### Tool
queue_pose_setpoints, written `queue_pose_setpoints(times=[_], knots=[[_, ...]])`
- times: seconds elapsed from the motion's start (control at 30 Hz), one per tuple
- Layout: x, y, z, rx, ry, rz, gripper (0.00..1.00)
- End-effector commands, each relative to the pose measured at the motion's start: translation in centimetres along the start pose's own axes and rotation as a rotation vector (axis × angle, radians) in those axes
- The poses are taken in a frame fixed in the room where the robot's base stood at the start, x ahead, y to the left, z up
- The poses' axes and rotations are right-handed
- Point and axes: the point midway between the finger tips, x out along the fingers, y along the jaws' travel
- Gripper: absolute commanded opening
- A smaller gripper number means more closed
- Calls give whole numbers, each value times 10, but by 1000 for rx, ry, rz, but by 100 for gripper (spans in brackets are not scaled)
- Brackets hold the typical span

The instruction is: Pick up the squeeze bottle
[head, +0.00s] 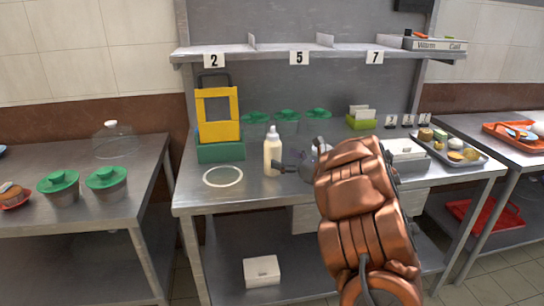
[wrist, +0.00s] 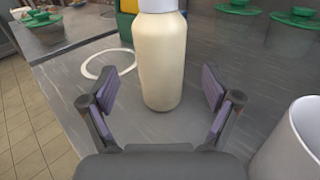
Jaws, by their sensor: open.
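The squeeze bottle (head: 272,155) is cream-coloured with a white cap and nozzle. It stands upright on the steel table, right of a white ring. In the wrist view the bottle (wrist: 159,60) stands just beyond and between the open finger pads, its top cut off by the frame edge. My gripper (wrist: 162,105) is open and empty, one purple pad on each side, with gaps between pads and bottle. In the head view my gripper (head: 285,165) is beside the bottle, partly hidden by my copper-coloured arm.
A yellow and green stand (head: 219,125) is behind the bottle at left. The white ring (head: 223,177) lies on the table. Several green-lidded pots (head: 288,122) stand behind. A white container (wrist: 293,140) is close to the right finger. A tray of food (head: 455,150) is at right.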

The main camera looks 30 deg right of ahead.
Motion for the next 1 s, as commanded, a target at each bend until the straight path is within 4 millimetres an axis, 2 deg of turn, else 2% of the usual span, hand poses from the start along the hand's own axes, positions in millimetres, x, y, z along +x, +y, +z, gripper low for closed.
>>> queue_pose_setpoints(times=[0.4, 0.7, 0.77, 1.0], knots=[[47, 1, 4, 0, -1, 3, 88], [50, 1, 3, 0, 0, 2, 88], [50, 1, 3, 0, 0, 2, 84], [50, 0, 3, 0, 0, 1, 59]])
